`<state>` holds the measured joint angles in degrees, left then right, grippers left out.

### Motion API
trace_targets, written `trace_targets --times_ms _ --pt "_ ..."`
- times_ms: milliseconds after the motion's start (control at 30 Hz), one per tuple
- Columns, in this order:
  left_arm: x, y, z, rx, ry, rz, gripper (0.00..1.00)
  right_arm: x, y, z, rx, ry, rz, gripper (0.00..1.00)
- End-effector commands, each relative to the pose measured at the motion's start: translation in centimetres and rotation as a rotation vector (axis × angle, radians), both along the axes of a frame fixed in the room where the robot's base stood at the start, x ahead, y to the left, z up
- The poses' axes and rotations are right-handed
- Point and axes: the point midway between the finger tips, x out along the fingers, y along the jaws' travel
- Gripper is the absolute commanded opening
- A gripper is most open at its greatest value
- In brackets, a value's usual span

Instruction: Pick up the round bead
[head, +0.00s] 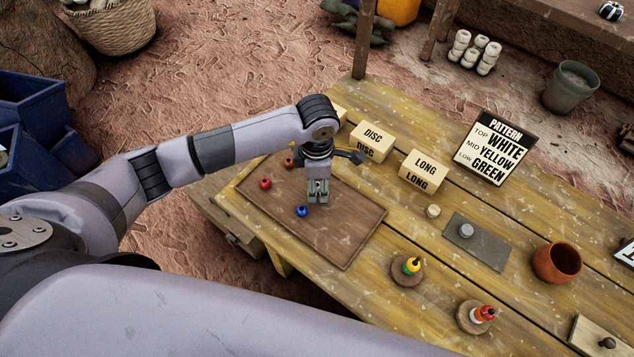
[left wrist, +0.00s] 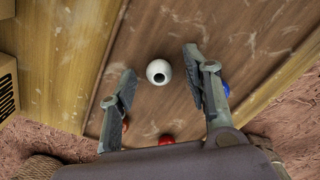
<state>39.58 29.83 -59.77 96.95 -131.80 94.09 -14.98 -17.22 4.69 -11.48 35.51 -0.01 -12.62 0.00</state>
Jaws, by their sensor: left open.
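A white round bead (left wrist: 158,72) with a dark hole lies on the brown board (head: 345,245). It shows in the left wrist view between and just beyond my open fingers. My left gripper (head: 318,198) points down over the board, its two fingers apart and empty; it also shows in the left wrist view (left wrist: 160,76). In the head view the gripper hides the white bead. A blue bead (head: 302,211), a red bead (head: 265,183) and an orange-brown bead (head: 289,162) lie on the board to the left of the gripper. My right gripper is not in view.
Blocks labelled DISC (head: 373,138) and LONG (head: 425,168) stand behind the board. A pattern sign (head: 497,147) stands farther right. A grey slate (head: 485,250), a terracotta bowl (head: 557,262) and two stands with stacked beads (head: 408,272) (head: 475,317) occupy the table's right.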

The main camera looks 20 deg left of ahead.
Motion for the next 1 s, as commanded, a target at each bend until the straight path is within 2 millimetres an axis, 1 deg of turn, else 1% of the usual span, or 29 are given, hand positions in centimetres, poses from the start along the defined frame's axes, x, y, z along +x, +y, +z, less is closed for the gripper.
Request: trace_targets --times_ms 233,800,1000 --pt "0.01 -0.02 -0.2 -0.001 0.0 0.0 0.44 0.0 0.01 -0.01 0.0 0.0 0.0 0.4" --pt "0.03 0.01 -0.15 0.0 -0.001 0.001 0.07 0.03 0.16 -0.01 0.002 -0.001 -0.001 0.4" --pt "0.04 0.01 -0.13 -0.001 -0.001 0.001 0.07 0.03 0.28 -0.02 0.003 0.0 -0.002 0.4"
